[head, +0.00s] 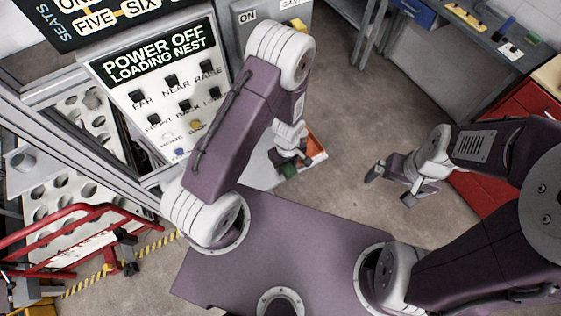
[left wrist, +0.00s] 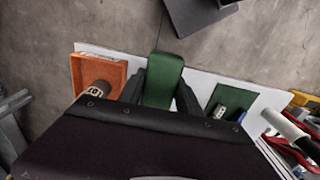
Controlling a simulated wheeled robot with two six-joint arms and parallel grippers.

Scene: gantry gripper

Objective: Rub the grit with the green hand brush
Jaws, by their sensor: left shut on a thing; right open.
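The green hand brush (left wrist: 162,80) stands out between the two dark fingers of my left gripper (left wrist: 160,95) in the left wrist view. The left gripper is shut on it. In the head view my left gripper (head: 290,158) is over the pale board, with a bit of green (head: 290,170) just below it. An orange tray (head: 317,147) is right beside it; the tray also shows in the left wrist view (left wrist: 112,68). I cannot make out any grit. My right gripper (head: 390,187) is open and empty over the floor.
A brown, labelled cylinder (left wrist: 95,92) lies in the orange tray. A green pad (left wrist: 226,96) with small items is on the board's other side. A control panel (head: 165,85) stands at left, a red rail (head: 75,235) lower left. The floor between the grippers is clear.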

